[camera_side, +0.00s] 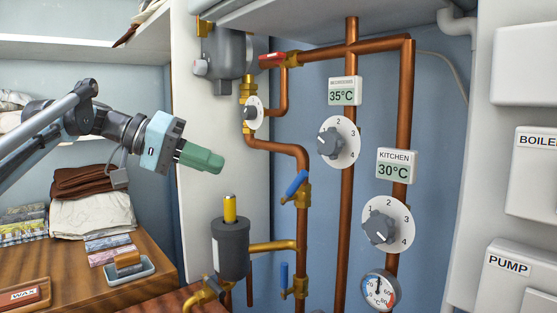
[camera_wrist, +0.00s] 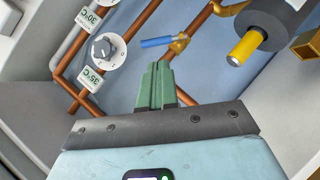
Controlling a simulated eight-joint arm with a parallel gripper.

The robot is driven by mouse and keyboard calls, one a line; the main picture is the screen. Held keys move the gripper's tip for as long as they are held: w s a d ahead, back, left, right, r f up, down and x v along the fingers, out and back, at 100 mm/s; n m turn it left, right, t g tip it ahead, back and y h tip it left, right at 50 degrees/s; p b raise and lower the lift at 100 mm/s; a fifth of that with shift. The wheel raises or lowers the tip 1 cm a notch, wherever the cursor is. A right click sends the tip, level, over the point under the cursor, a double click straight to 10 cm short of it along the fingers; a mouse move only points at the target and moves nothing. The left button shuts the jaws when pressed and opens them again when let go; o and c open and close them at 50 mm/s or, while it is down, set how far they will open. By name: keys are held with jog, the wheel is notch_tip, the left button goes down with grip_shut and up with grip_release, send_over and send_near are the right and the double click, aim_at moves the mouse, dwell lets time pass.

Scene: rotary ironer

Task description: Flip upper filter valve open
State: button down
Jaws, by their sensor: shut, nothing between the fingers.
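The upper filter valve has a blue lever (camera_side: 297,183) on a brass body (camera_side: 303,196), on the copper pipe right of the dark filter canister (camera_side: 230,250). The lever is tilted, slanting from lower left to upper right. In the wrist view a blue lever (camera_wrist: 157,42), which looks like the upper one, lies just beyond my fingertips, pointing left from its brass body (camera_wrist: 179,43). My gripper (camera_side: 218,163) has green fingers, shut and empty, up and left of the lever with a clear gap. The fingers also show in the wrist view (camera_wrist: 158,68).
A red-handled valve (camera_side: 272,60), a small white dial (camera_side: 253,113) and two large dials, bedrooms (camera_side: 339,142) and kitchen (camera_side: 388,224), surround the pipes. The canister's yellow top (camera_side: 230,208) sticks up below my gripper.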

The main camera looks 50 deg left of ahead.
aim_at(293, 189)
jog(key=shift+s+a+r+t, duration=0.1)
jog(key=shift+a+r+t, duration=0.05)
jog(key=shift+r, duration=0.25)
jog(key=shift+s+a+r+t, duration=0.1)
jog(key=shift+r+t, duration=0.05)
jog(key=shift+r, duration=0.25)
jog(key=shift+w+d+f, duration=0.1)
jog(key=shift+w, duration=0.05)
jog(key=x, duration=1.3)
jog(key=shift+w+d, duration=0.15)
jog(key=shift+w, duration=0.2)
